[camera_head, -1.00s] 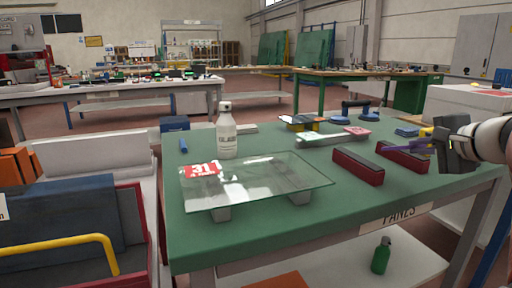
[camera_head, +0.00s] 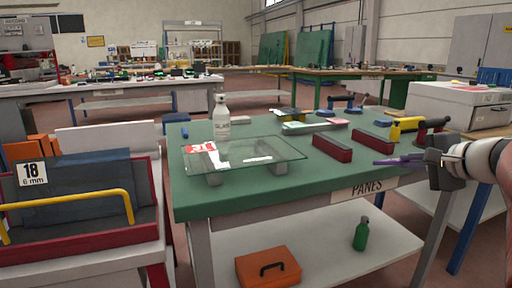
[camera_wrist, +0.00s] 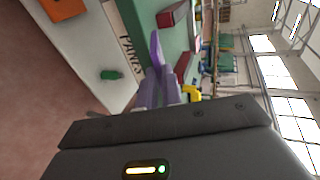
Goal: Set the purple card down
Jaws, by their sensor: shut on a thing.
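My gripper (camera_head: 428,160) is at the right front corner of the green-topped table (camera_head: 240,190). It is shut on the purple card (camera_head: 396,161), a thin flat piece that points left out of the jaws, seen nearly edge-on. In the wrist view the purple card (camera_wrist: 155,48) stands up from between the fingers, in front of the table edge and its PANES label. Whether the card touches the table cannot be told; it appears to be held clear of it.
Two dark red blocks (camera_head: 332,147) (camera_head: 374,139) lie near the card. A glass pane (camera_head: 245,153) with a red-and-white label rests on blocks, with a white bottle (camera_head: 221,118) behind it. A yellow-handled tool (camera_head: 396,131) stands behind the gripper. The table's front strip is clear.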

